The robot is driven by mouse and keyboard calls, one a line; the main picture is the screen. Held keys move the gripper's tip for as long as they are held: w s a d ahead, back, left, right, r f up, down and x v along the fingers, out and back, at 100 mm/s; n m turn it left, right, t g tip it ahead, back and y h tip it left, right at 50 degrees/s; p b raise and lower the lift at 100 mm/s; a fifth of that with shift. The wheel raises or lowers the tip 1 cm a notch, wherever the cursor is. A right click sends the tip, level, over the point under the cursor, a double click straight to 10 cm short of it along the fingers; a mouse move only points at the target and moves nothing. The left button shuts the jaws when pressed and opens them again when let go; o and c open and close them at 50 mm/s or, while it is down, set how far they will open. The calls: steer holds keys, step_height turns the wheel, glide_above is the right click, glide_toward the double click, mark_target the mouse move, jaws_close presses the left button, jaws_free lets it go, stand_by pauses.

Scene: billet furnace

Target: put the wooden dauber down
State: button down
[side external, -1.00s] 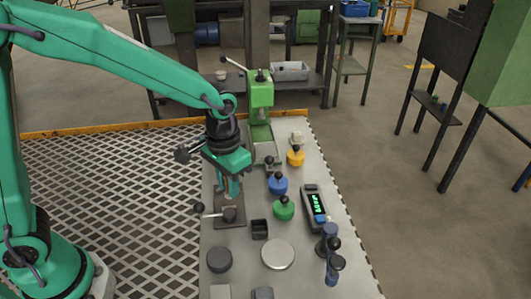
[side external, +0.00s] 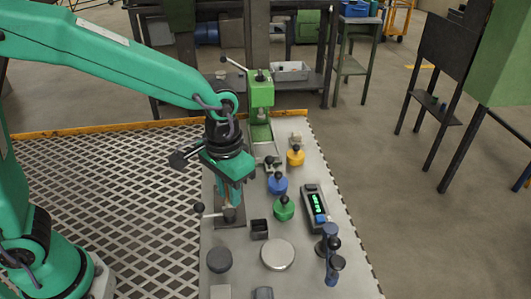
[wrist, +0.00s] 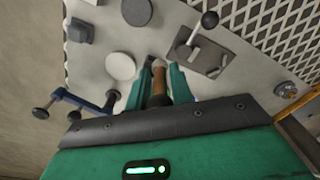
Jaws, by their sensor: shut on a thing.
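In the side view my gripper (side external: 234,195) hangs over the back of the dark plate with a ball-ended lever (side external: 229,222). Little of the dauber shows there, and I cannot tell whether its lower end touches anything. The small black open box (side external: 259,229) is just nearer the camera, to the right of my gripper.
Blue (side external: 277,184), green (side external: 283,209) and yellow (side external: 295,157) knobbed pots stand to the right. A green press (side external: 261,95) stands behind.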

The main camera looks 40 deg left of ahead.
steer(key=shift+a, duration=0.1)
steer(key=w+a+r+n, duration=0.15)
steer(key=w+a, duration=0.25)
steer(key=a, duration=0.4)
steer(key=w+a+r, duration=0.3)
steer(key=w+a, duration=0.1)
steer(key=a, duration=0.5)
steer(key=s+a+f+n, duration=0.1)
steer(key=s+f+n, duration=0.5)
steer(key=s+n, duration=0.5)
steer(key=shift+m, duration=0.95)
steer(key=a+f, duration=0.2)
steer(key=a, duration=0.2)
steer(key=a+f, duration=0.2)
steer(key=a, duration=0.1)
steer(key=s+a+f, duration=0.1)
steer(key=a+f, duration=0.2)
steer(key=a, duration=0.1)
steer(key=shift+a, duration=0.3)
steer(key=shift+f, duration=0.1)
steer(key=shift+f, duration=1.95)
steer(key=shift+f, duration=0.1)
